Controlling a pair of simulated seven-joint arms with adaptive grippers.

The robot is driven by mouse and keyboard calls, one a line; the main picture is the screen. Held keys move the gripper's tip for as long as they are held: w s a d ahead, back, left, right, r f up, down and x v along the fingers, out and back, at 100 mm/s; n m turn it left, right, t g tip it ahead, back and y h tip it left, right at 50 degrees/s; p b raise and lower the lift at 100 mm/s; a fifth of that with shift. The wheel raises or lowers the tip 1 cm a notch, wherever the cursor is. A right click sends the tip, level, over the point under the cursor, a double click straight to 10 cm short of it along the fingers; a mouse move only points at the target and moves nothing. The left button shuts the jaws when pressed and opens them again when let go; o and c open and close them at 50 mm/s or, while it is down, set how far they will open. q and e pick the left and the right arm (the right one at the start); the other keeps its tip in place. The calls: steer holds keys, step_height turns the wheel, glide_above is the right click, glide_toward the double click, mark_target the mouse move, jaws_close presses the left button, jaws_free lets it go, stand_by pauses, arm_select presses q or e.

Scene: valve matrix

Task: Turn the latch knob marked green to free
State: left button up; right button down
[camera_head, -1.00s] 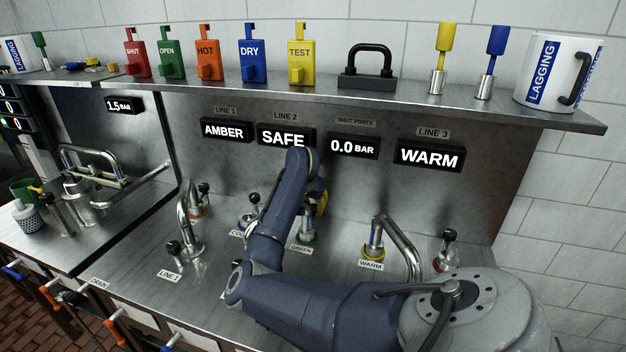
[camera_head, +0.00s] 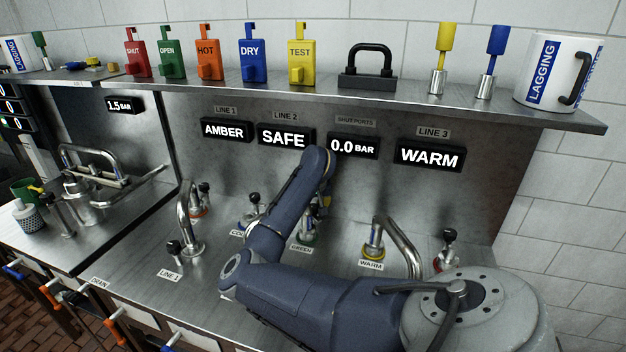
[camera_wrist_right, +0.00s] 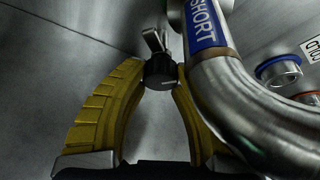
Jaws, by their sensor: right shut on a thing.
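The GREEN label (camera_head: 302,249) lies on the bench in the head view, partly beside my right arm. A green-ringed fitting (camera_head: 308,238) shows just behind it, mostly hidden by the arm. In the right wrist view a black knob (camera_wrist_right: 159,72) with a pale line and a metal wing piece (camera_wrist_right: 155,41) sits between the yellow fingertips of my right gripper (camera_wrist_right: 158,76), which is shut on it. No green mark shows on the knob there. In the head view only a bit of yellow finger shows behind the arm. My left gripper is in neither view.
A bent metal pipe marked SHORT (camera_wrist_right: 205,50) runs close beside the right finger. The WARM fitting with its bent pipe (camera_head: 405,245) stands to the right, the LINE 1 pipe (camera_head: 188,220) to the left. Displays read AMBER, SAFE (camera_head: 286,138), 0.0 BAR and WARM.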

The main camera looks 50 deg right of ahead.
steer(key=shift+r, duration=0.1)
stand_by(0.3)
steer(key=c, duration=0.9)
jaws_free()
steer(key=shift+c, duration=0.2)
steer(key=v, duration=1.1)
steer(key=shift+s+a+r, duration=0.15)
steer(key=shift+a+r, duration=0.05)
steer(key=shift+r, duration=0.15)
